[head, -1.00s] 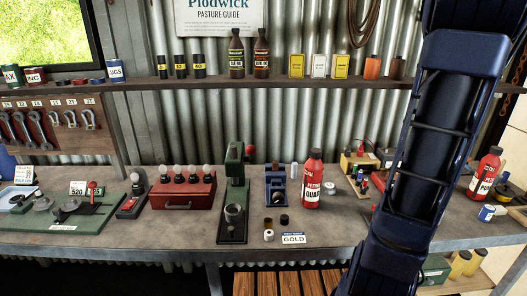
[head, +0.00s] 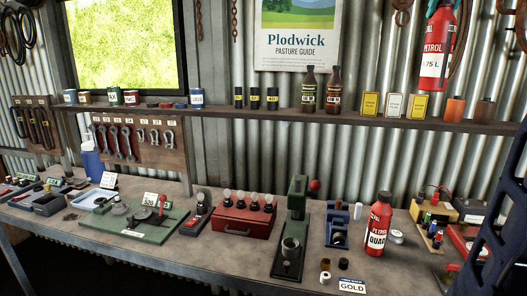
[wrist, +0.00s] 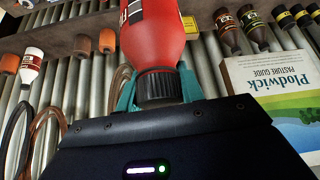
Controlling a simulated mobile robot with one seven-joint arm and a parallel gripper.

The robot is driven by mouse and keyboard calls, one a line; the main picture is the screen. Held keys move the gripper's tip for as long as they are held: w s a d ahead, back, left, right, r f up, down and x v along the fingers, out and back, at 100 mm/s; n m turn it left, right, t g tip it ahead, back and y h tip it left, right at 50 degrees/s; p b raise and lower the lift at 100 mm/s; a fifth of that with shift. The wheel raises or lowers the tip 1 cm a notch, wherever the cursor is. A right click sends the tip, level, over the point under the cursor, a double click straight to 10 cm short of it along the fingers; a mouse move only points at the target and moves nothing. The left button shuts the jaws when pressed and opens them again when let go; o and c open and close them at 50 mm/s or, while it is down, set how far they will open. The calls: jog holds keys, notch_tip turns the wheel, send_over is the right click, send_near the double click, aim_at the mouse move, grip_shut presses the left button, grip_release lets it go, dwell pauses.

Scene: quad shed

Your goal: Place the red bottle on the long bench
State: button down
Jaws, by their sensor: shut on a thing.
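The long bench (head: 215,255) runs along the corrugated wall, below the held bottle. A second red bottle (head: 379,228), labelled QUAR, stands upright on it at the right.
A shelf (head: 215,112) with bottles and tins crosses the wall above the bench. The bench's front strip at centre left is bare.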

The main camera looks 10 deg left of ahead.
jog(key=w+a+f+n+g+y, duration=0.1)
jog(key=w+a+f+n, duration=0.3)
jog(key=a, duration=0.7)
jog(key=a+f+n+y, duration=0.15)
jog(key=a+f, duration=0.35)
jog(key=a, duration=0.6)
jog(key=w+a+f+n+g+y, duration=0.1)
jog(key=w+a+f+n+y, duration=0.3)
jog(key=a, duration=0.8)
jog(key=s+a+f+h, duration=0.1)
jog(key=s+a+f, duration=0.4)
jog(key=a, duration=0.5)
jog(key=s+a+f+h, duration=0.1)
jog(key=s+a+f, duration=0.1)
jog(key=a+f, duration=0.75)
jog(key=s+a+f, duration=0.6)
jog(key=a, duration=0.3)
jog(key=s+a+f, duration=0.5)
jog(key=s+a, duration=0.2)
jog(key=a, duration=0.1)
notch_tip(320, 180, down, 20)
jog(key=shift+f+n+g, duration=0.15)
jog(key=shift+n+g, duration=0.2)
jog(key=shift+g, duration=0.05)
jog(key=shift+w, duration=0.1)
jog(key=c, duration=0.9)
grip_release()
jog(key=shift+f, duration=0.15)
